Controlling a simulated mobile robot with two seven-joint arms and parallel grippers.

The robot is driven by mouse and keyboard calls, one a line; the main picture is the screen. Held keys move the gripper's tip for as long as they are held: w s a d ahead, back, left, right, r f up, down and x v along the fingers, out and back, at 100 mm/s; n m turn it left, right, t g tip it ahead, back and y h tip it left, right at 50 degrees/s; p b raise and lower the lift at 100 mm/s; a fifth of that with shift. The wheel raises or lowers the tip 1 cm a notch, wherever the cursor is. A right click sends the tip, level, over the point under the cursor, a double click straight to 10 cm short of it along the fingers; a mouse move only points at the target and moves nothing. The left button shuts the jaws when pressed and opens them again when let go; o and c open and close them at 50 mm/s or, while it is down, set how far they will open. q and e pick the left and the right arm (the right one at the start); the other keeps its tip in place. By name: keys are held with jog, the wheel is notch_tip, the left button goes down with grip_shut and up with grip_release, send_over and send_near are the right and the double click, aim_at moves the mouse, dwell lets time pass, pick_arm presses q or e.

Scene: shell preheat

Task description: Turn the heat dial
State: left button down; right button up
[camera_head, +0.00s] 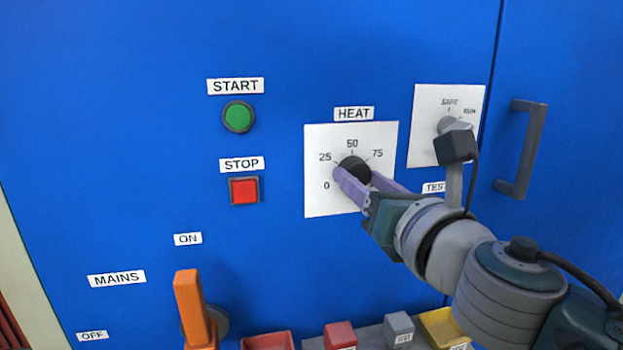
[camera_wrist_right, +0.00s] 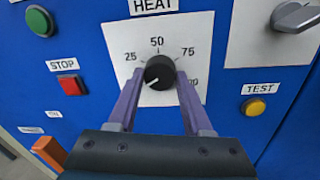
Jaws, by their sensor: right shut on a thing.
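The heat dial (camera_head: 353,164) is a round black knob on a white plate marked 0, 25, 50 and 75, under the HEAT label. My right gripper (camera_head: 358,174) reaches it from the lower right, its two purple fingers on either side of the knob, shut on it. In the right wrist view the dial (camera_wrist_right: 159,71) sits between the fingertips, and its white pointer line is aimed to the lower left, toward the 0 end. The fingers and wrist hide the plate's lower right part. My left gripper is not in view.
A green START button (camera_head: 238,116) and red STOP button (camera_head: 244,190) are left of the dial. A SAFE/RUN selector (camera_head: 452,125) is to the right, beside a grey door handle (camera_head: 521,150). The orange mains lever (camera_head: 189,305) stands at lower left.

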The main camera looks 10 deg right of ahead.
grip_shut()
jog(key=m+b, duration=0.3)
jog(key=m, duration=0.9)
jog(key=shift+a+f+m+t+b, duration=0.1)
jog(key=shift+m+t+b, duration=0.2)
jog(key=shift+t+b, duration=0.1)
jog(key=m+h, duration=0.1)
jog(key=m, duration=0.4)
jog(key=shift+m, duration=0.4)
jog(key=m, duration=0.6)
jog(key=shift+a+h+p, duration=0.1)
jog(key=shift+h+p, duration=0.25)
jog(key=shift+h, duration=0.05)
jog(key=shift+m, duration=0.3)
